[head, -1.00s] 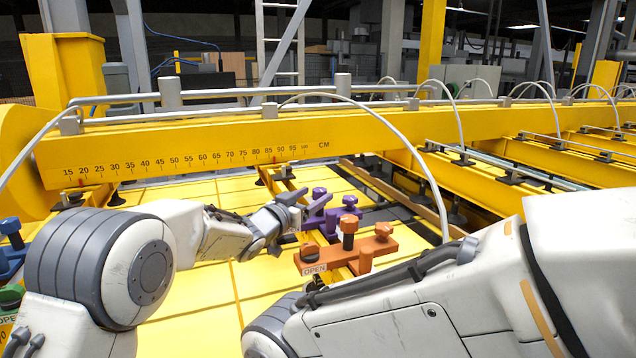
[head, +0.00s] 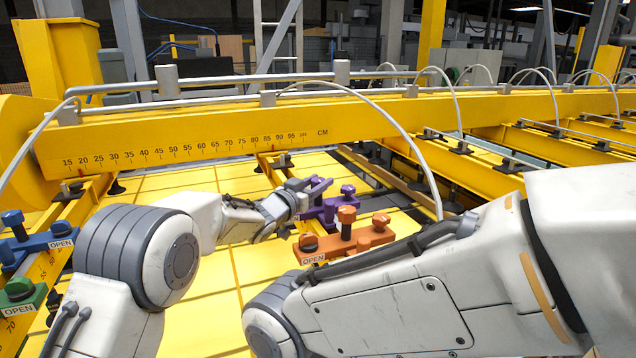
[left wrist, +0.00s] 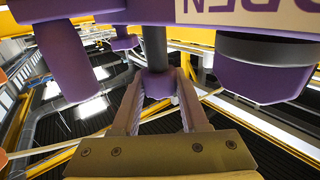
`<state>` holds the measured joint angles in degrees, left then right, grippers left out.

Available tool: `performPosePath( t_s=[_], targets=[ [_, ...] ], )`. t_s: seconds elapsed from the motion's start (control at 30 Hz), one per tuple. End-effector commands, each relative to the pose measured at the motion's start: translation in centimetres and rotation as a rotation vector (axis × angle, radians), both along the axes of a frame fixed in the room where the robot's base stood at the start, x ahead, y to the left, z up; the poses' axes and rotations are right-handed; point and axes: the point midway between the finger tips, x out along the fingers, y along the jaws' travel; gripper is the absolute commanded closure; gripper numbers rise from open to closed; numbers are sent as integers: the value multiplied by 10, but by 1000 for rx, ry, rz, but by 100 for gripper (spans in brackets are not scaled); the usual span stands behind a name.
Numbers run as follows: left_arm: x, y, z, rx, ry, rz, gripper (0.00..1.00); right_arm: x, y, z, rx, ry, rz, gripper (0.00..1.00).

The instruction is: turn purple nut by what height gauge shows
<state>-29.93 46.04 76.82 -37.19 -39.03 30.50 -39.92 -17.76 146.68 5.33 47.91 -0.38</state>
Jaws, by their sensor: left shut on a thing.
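The purple clamp (head: 334,206) sits on a yellow rail, with one purple knob (head: 348,190) standing clear at its right. My left gripper (head: 318,184) is at the clamp's far-left knob and partly hides it. In the left wrist view, the two fingers are on either side of a purple nut (left wrist: 158,84) on a dark shaft, and the gripper is shut on it. A purple block with a partly cut label is above. A printed centimetre scale (head: 190,152) runs along the yellow beam, with small red marks near 20 and between 85 and 90. My right gripper is out of view.
An orange clamp (head: 350,241) with an OPEN label is just in front of the purple one. Blue (head: 36,240) and green (head: 20,294) clamps are at the left edge. A white hose (head: 410,150) arches at the right. My right forearm fills the lower right.

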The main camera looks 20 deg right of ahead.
Motion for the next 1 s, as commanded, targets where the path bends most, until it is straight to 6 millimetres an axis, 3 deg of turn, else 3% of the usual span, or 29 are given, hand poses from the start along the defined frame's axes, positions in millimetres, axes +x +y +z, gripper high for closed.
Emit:
performPosePath(
  t_s=[0.47, 1.0],
  targets=[
    [2, 1, 4, 1, 1, -236, 100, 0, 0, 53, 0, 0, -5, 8],
    [1, 1, 0, -1, -2, -490, 100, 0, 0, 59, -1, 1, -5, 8]
  ],
)
